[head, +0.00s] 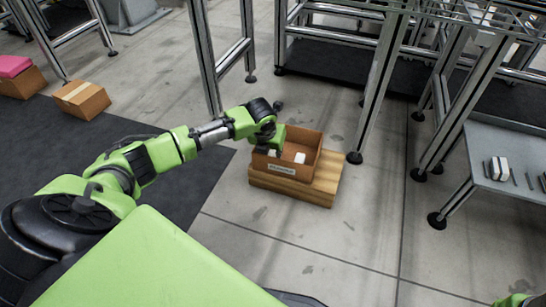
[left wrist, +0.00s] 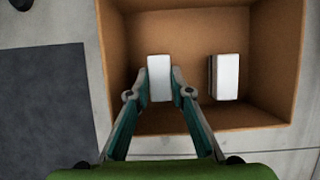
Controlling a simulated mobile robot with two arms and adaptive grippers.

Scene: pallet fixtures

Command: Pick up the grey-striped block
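My left gripper (left wrist: 161,72) reaches down into an open cardboard box (head: 261,181). A white-topped block (left wrist: 160,80) lies on the box floor between its two fingertips. I cannot tell whether the fingers touch it, and no stripe shows on its top. A second white-topped block (left wrist: 226,78) lies apart to the right, with a dark band along its left side. It also shows in the head view (head: 300,157). I cannot tell for sure which block is the grey-striped one.
The box stands on a wooden pallet-like base (head: 320,188) on the floor. Metal frame posts (head: 375,85) rise behind it. A grey table (head: 500,140) at the right holds a white and dark block (head: 499,169). Another carton (head: 82,100) stands at left.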

